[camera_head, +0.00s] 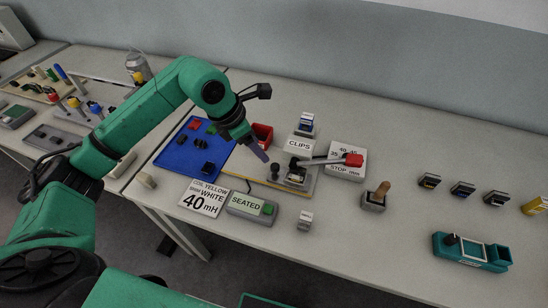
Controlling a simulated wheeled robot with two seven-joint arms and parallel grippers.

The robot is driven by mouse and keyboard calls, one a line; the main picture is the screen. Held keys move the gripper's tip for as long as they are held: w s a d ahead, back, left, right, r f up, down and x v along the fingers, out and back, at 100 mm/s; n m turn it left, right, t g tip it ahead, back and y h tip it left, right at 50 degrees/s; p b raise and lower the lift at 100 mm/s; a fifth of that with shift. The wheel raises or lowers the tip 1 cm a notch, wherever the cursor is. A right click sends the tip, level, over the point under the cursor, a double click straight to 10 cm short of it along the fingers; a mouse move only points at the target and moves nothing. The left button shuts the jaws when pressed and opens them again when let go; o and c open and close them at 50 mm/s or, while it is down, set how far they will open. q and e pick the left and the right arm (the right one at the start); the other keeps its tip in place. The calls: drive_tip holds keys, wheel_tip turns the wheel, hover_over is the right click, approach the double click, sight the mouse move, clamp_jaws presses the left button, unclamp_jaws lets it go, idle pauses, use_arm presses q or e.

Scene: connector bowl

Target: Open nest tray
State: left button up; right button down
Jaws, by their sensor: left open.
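I cannot tell for sure which part is the nest tray. A small grey fixture (297,176) with dark parts and a lever ending in a red handle (354,159) stands on a yellow-edged base plate (262,184) in the middle of the table. The lever lies nearly flat, pointing right. My left gripper (260,152) reaches in from the left and hangs pointing down, left of the fixture and apart from the red handle. I see nothing held in it. My right gripper is out of view.
A blue mat (190,160) with small parts and a red bin (263,133) lie by the gripper. A CLIPS box (300,146), a SEATED box (252,207) and a white 40 mH card (204,198) surround the fixture. A teal device (470,253) stands right. The right table has free room.

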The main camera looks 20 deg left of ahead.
use_arm(q)
drive_tip(key=p, duration=0.1)
approach(275, 165)
wheel_tip(275, 165, down, 2)
drive_tip(key=x, duration=0.4)
drive_tip(key=p+x, duration=0.1)
drive_tip(key=x, duration=0.1)
drive_tip(key=shift+w+d+r, duration=0.1)
drive_tip(key=shift+w+d, duration=0.1)
drive_tip(key=shift+d, duration=0.15)
drive_tip(key=shift+f, duration=0.3)
drive_tip(key=shift+c, duration=0.2)
drive_tip(key=shift+f, duration=0.1)
clamp_jaws()
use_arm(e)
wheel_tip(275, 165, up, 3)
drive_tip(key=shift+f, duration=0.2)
